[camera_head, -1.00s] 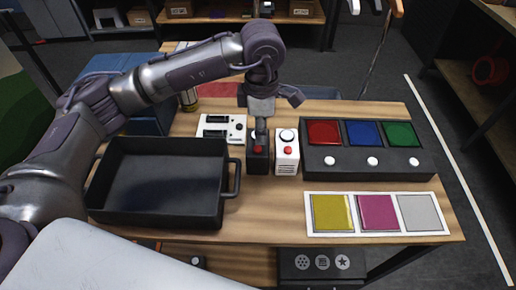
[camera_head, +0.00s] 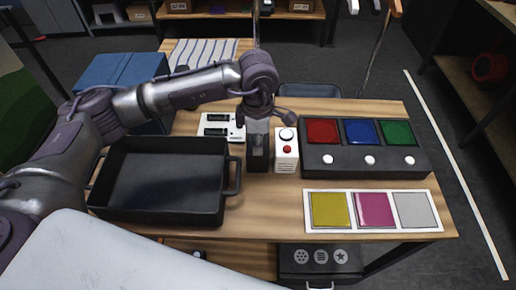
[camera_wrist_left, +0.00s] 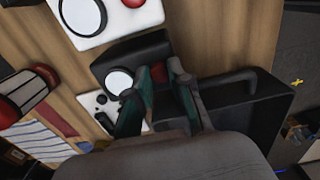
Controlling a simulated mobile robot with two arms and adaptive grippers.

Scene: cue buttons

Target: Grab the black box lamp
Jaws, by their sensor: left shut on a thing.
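The black box lamp (camera_head: 258,159) stands upright on the table between the black tray and a white box lamp. My left gripper (camera_head: 258,125) has come down over its top and is shut on it, covering its button and lamp in the head view. My right gripper is not in view.
The white box lamp (camera_head: 287,160) stands close on the right. The black tray (camera_head: 160,215) with its handle is close on the left. A white switch panel (camera_head: 214,118) lies behind. A black button panel (camera_head: 365,161) and colour cards (camera_head: 372,226) are to the right.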

